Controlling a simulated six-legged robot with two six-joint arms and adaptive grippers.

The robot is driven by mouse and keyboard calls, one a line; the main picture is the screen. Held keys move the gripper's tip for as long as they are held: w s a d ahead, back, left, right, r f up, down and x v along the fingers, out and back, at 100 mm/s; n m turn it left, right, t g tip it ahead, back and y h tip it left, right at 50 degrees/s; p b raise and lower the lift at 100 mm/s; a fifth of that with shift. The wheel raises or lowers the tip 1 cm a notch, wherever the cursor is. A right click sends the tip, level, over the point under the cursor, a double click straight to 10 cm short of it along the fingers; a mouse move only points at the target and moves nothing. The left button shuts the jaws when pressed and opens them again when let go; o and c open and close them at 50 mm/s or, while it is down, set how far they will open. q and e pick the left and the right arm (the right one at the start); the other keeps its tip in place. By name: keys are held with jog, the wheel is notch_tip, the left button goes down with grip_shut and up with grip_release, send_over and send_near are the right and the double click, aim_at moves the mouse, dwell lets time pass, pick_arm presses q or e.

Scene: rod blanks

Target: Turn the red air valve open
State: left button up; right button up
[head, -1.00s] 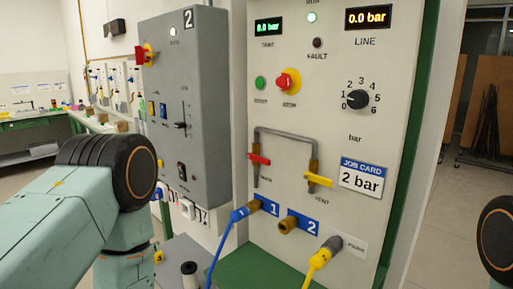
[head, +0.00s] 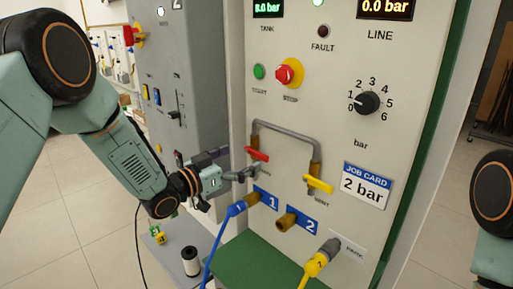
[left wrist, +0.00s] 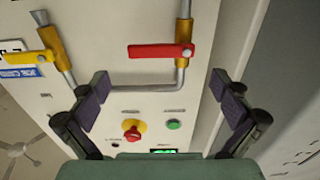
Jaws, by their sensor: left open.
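The red air valve handle (head: 257,154) sits on the grey pipe loop of the panel and lies crosswise to its upright pipe. In the left wrist view the red handle (left wrist: 160,51) shows, picture turned over, with its brass body (left wrist: 184,32) at its right end. My left gripper (head: 240,174) is just left of and below the handle in the head view. In the wrist view its two fingers (left wrist: 165,95) are wide apart and empty, with the handle beyond them and not touched. My right gripper is out of view; only part of that arm shows.
A yellow valve handle (head: 317,184) is on the right pipe. Blue-labelled ports (head: 290,222) with blue and yellow hoses (head: 316,264) are below. A red stop button (head: 287,73) and a dial (head: 368,102) are above. A grey cabinet (head: 190,75) stands left of the panel.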

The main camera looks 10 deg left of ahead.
aim_at(254, 152)
pick_arm(q)
jog(key=x, duration=0.6)
jog(key=shift+f, duration=0.25)
jog(key=shift+s+a+r, duration=0.25)
jog(key=shift+s+r, duration=0.05)
jog(key=shift+s, duration=0.05)
jog(key=shift+w+d+f, duration=0.2)
jog(key=shift+w+f, duration=0.1)
jog(key=shift+w, duration=0.15)
jog(key=c, duration=0.6)
jog(key=shift+r, duration=0.1)
jog(key=c, duration=1)
